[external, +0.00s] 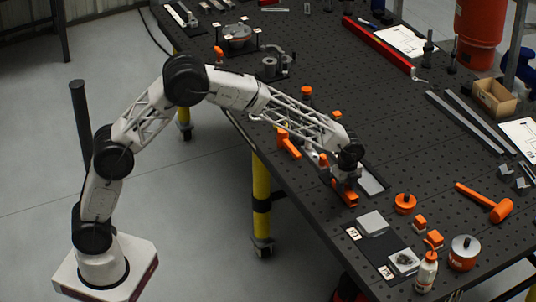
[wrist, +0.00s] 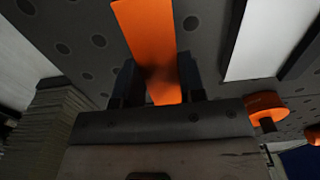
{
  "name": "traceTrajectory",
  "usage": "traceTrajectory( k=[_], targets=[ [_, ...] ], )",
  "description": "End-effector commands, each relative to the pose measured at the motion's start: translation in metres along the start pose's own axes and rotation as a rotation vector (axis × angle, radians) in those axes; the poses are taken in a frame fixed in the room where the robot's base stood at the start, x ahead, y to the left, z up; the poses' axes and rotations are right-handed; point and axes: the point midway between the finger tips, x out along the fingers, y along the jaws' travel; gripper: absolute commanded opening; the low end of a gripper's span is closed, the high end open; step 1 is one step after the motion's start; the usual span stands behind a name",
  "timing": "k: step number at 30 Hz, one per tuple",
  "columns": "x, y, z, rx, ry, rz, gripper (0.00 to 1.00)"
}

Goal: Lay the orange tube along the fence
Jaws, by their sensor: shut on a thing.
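My gripper (external: 345,184) is low over the near-left part of the dark perforated table. It is shut on the orange tube (external: 349,198), which shows as a long flat-looking orange bar in the wrist view (wrist: 150,40) between the two dark fingers. No part is clearly marked as the fence; two long grey bars (external: 459,121) lie parallel at the right, and a long red bar (external: 378,47) lies at the back.
A light plate in a dark tray (external: 371,181) lies just right of my gripper. Orange knobs (external: 404,203), a dark mat with grey pieces (external: 372,223), a bottle (external: 427,272) and a can (external: 464,252) stand nearer. An orange mallet (external: 487,203) lies right. The table's middle is mostly clear.

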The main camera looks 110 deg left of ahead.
Motion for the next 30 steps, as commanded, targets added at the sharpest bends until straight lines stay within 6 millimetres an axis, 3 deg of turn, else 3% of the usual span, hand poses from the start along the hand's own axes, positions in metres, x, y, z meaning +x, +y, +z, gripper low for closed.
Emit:
traceTrajectory(
  k=[30],
  targets=[
    [-0.049, 0.0, 0.0, 0.0, 0.0, -0.001, 0.14]
  ],
)
